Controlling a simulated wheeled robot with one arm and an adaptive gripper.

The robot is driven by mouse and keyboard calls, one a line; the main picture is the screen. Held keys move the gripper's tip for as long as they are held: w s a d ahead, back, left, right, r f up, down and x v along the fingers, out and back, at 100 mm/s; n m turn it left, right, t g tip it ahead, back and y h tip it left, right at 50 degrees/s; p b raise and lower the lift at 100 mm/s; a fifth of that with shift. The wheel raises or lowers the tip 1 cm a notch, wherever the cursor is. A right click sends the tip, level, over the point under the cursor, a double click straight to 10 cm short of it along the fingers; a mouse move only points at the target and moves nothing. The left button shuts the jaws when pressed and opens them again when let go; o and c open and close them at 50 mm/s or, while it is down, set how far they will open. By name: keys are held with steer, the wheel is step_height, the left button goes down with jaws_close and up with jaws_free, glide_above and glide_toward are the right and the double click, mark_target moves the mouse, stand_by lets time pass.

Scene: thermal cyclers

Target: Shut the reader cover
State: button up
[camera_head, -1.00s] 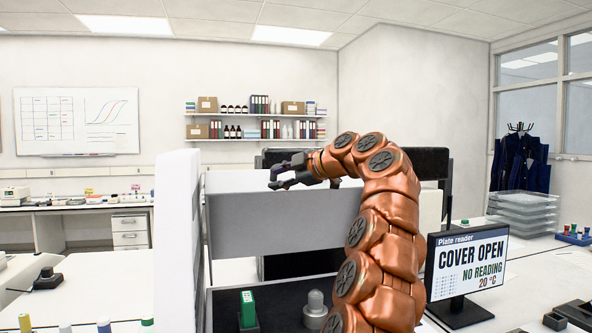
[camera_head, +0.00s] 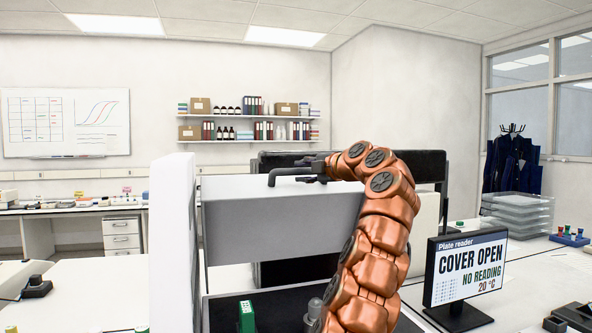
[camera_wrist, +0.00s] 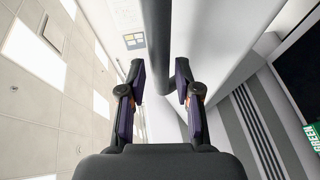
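The reader cover (camera_head: 275,225) is a light grey panel, raised, in the middle of the head view. A dark bar handle (camera_head: 290,171) runs along its top edge. The monitor (camera_head: 466,266) beside it reads "COVER OPEN". My gripper (camera_head: 312,170) is at the handle's right part, level with the cover's top. In the wrist view my gripper (camera_wrist: 160,72) is open, its two fingers apart. The dark handle bar (camera_wrist: 156,40) lies in the gap between them, and neither finger appears closed on it. My arm hides the cover's right end.
Below the cover is a dark deck with a green block (camera_head: 246,318) and a grey knob-like piece (camera_head: 313,313). A tall white side panel (camera_head: 173,243) stands to the left. Clear stacked trays (camera_head: 517,214) sit on the right bench.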

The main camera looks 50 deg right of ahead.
mark_target(299, 171)
steer(key=shift+w+d+f+p, duration=0.1)
steer(key=shift+w+f+p, duration=0.1)
steer(key=shift+w, duration=0.6)
steer(key=shift+w+d+f+p, duration=0.1)
steer(key=shift+w+p, duration=0.1)
steer(key=shift+w, duration=0.55)
jaws_close()
